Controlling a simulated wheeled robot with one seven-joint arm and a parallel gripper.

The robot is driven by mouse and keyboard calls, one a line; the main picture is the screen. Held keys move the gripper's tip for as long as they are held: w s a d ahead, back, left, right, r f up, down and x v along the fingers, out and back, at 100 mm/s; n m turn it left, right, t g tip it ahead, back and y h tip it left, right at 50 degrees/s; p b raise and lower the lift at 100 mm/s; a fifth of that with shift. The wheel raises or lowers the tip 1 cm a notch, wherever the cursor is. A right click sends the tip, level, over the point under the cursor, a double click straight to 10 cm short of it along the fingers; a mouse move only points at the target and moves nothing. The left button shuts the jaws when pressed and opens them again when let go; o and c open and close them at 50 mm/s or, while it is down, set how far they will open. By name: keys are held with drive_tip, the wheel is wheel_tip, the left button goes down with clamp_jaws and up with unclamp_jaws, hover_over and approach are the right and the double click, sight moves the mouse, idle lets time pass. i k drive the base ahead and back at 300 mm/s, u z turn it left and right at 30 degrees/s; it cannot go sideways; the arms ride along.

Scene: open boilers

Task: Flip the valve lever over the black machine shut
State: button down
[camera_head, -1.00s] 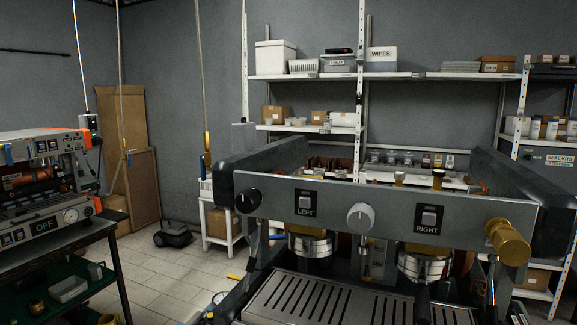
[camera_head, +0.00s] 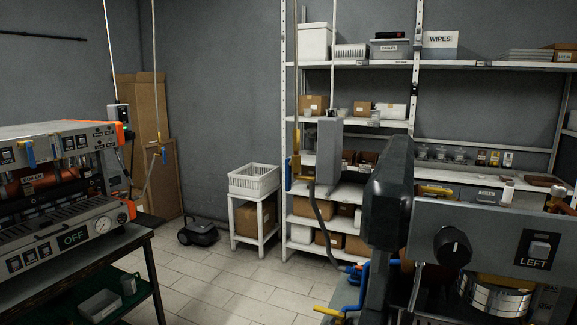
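The black machine (camera_head: 385,205) stands at the right, with its dark side panel towards me and a knob and a LEFT switch on its grey front. A pipe (camera_head: 296,90) comes down from above behind its left side. On the pipe is a brass valve (camera_head: 296,165) with a blue lever (camera_head: 288,174). The lever points down, roughly along the pipe. My gripper is not in view, and nothing of mine touches the lever.
Another machine (camera_head: 70,225) with orange trim, reading OFF, stands on a dark cart at the left. A second pipe valve with a blue lever (camera_head: 164,156) hangs behind it. A white crate (camera_head: 254,180) sits on a small stand. Tiled floor (camera_head: 215,285) is clear between the machines.

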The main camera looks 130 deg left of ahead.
sight(287, 167)
drive_tip(key=k, duration=1.25)
drive_tip(key=u, duration=3.5)
drive_tip(key=k, duration=0.6)
drive_tip(key=u, duration=0.95)
drive_tip(key=i, duration=1.15)
drive_tip(key=z, duration=0.2)
